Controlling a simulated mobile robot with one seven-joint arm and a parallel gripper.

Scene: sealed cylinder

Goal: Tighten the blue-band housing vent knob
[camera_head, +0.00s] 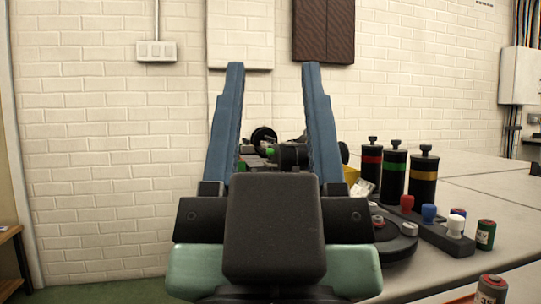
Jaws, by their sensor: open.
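My gripper (273,68) is in the middle of the head view, its two blue fingers pointing up and spread apart. It is open, with nothing held between the fingers. Three upright black housings stand on the table to its right: one with a red band (371,162), one with a green band (393,167) and one with a yellow band (423,173). Each has a black knob on top. I see no blue band on any housing; my gripper and arm hide part of the table.
A dark base (455,241) carries the housings and red (407,203), blue (429,212) and white (456,225) capped pieces. A round dark plate (402,244) lies beside my gripper. Small cans (486,234) stand at right. Dark items clutter the table behind the fingers. The far right table is clear.

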